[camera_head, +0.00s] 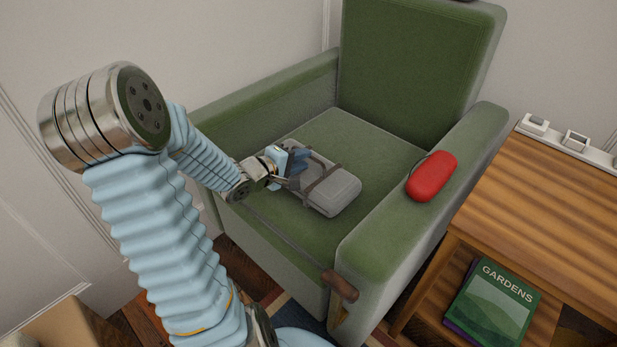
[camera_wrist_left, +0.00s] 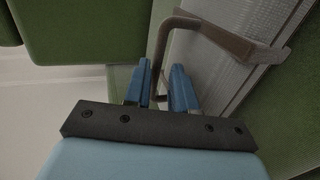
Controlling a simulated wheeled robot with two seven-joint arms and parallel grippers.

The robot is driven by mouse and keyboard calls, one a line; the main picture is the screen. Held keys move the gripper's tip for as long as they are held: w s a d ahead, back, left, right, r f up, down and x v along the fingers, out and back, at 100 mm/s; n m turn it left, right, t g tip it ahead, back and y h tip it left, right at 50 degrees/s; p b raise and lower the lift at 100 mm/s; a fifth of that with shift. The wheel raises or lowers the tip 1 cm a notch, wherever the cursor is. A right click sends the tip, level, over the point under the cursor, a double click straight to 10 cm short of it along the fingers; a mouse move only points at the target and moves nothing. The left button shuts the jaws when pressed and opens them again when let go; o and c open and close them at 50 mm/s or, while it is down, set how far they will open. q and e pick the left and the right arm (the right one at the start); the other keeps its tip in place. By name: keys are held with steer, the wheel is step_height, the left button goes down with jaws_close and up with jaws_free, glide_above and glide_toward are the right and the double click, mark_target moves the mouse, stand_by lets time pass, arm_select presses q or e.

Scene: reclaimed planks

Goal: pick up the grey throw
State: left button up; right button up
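The grey throw (camera_head: 330,192) is a rolled bundle with a dark strap and a handle. It lies on the seat of the green armchair (camera_head: 345,135). My left gripper (camera_head: 291,178) is at the bundle's left end, low over the seat. In the left wrist view the two blue fingers (camera_wrist_left: 163,88) stand apart, and the brown handle (camera_wrist_left: 160,50) runs down between them with a gap showing. The throw (camera_wrist_left: 232,45) shows beyond, to the right. Contact between fingers and handle cannot be made out. My right gripper is not in view.
A red case (camera_head: 432,176) lies on the chair's right arm. A wooden side table (camera_head: 545,215) stands to the right, with a GARDENS book (camera_head: 494,305) on its lower shelf. The chair's backrest and arms enclose the seat. The seat behind the throw is clear.

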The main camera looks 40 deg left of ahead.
mark_target(312, 163)
arm_select(q)
steer(key=b+x, duration=0.1)
steer(key=x, duration=0.3)
steer(key=shift+w+a+f+b, duration=0.1)
steer(key=shift+w+a+b, duration=0.05)
steer(key=shift+w+b, duration=0.2)
steer(key=shift+w, duration=0.35)
steer(key=shift+c, duration=0.3)
jaws_close()
stand_by(0.4)
